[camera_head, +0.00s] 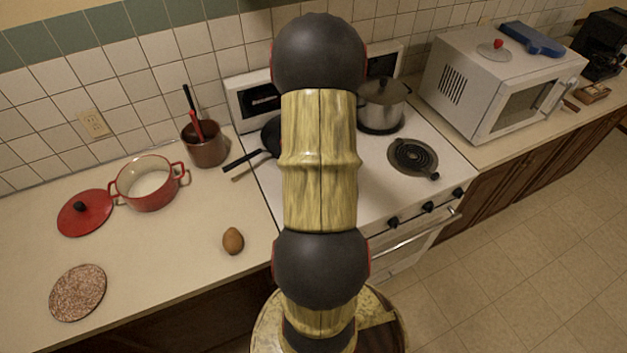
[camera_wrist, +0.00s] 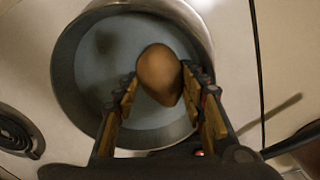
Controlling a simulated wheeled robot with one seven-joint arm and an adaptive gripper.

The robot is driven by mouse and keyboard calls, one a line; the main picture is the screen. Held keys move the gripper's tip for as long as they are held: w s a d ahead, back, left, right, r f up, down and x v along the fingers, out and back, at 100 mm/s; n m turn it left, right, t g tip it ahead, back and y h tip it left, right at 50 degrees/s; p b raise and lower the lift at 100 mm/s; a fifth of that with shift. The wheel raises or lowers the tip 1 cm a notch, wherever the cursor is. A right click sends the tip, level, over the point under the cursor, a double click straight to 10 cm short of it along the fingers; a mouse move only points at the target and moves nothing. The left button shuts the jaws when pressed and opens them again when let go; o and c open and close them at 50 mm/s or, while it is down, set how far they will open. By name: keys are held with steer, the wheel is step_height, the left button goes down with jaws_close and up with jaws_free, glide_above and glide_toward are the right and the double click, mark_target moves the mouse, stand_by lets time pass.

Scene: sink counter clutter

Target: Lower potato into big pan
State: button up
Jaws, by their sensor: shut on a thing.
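In the wrist view, my gripper (camera_wrist: 161,84) is shut on a brown potato (camera_wrist: 157,66), with one finger on each side of it. The potato is over the open mouth of the big pan (camera_wrist: 72,85), a round metal vessel with a grey-blue inside. How far the potato is above the pan floor is hard to tell. A dark round shadow shows on the floor at the upper left. In the head view, my arm hides the gripper, the held potato and the big pan.
A lidded steel pot (camera_head: 381,116) and a black frying pan (camera_head: 270,137) stand on the stove.

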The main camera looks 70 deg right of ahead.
steer(key=shift+f, duration=0.3)
stand_by(0.6)
steer(key=o, duration=1.6)
step_height(320, 180, up, 12)
